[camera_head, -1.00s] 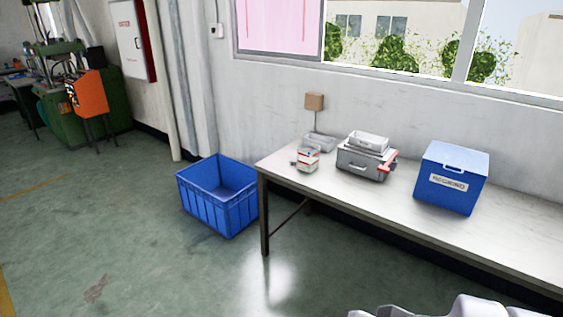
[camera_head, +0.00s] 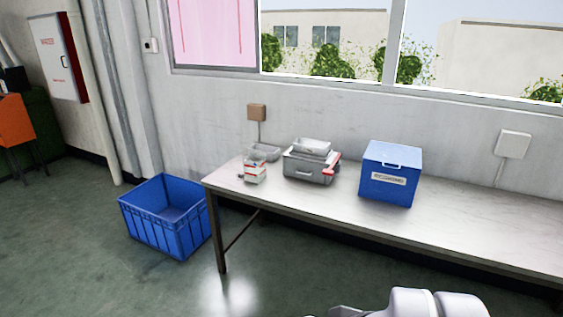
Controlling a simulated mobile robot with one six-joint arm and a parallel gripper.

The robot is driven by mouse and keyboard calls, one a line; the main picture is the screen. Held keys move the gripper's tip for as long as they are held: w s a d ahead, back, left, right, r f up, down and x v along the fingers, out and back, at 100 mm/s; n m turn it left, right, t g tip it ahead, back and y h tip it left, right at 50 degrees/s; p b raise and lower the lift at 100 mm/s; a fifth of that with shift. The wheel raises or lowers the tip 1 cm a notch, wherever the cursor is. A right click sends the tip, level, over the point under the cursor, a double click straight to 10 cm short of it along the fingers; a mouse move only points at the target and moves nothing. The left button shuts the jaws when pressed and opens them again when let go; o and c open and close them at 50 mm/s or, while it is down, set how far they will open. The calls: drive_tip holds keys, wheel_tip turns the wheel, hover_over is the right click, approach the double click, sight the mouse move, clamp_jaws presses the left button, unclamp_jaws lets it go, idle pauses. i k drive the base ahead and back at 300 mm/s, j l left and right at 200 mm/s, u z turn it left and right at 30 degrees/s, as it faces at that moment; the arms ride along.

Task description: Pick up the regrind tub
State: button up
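The regrind tub (camera_head: 391,175) is a blue box with a white label on its front and a handle near its top edge. It stands upright on the white table (camera_head: 330,205), against the wall side and under the window. Part of my arm shows as white rounded links at the bottom right of the view, well in front of the table and apart from the tub. My gripper's fingers cannot be made out, so its state does not show.
Left of the tub on the table are a grey case (camera_head: 308,167) with a tray on top, a small red-and-white box (camera_head: 255,169) and a grey tray (camera_head: 264,151). An empty blue crate (camera_head: 168,216) stands on the floor beside the table's left end. The tabletop right of the tub is clear.

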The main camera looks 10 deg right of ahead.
sight(255, 164)
drive_tip(key=i+z, duration=0.5)
drive_tip(key=i, duration=2.05)
